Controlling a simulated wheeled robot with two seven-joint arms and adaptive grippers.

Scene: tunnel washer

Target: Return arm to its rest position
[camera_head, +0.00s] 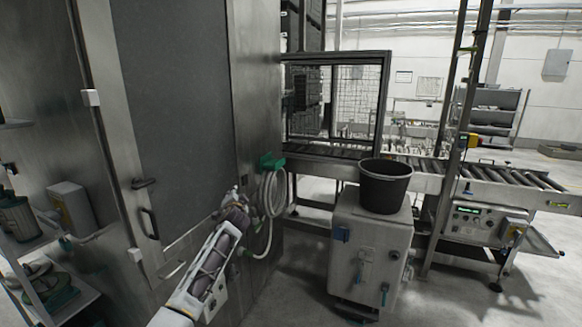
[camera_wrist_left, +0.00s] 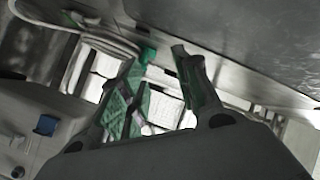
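My left arm (camera_head: 205,272) comes in from the bottom left of the head view and reaches up beside the tall metal cabinet. My left gripper (camera_head: 238,203) is at its end, small and partly merged with the background, left of a coiled pale hose (camera_head: 268,195). In the left wrist view my left gripper (camera_wrist_left: 163,80) shows two fingers with green pads standing apart. I see nothing held between them. My right arm and right gripper are not in view.
The metal cabinet (camera_head: 180,90) stands close to my left arm. A green hose holder (camera_head: 271,162) is fixed to its side. A black bucket (camera_head: 385,187) sits on a grey box unit (camera_head: 368,245). A roller conveyor (camera_head: 500,177) runs behind. Floor at bottom right is clear.

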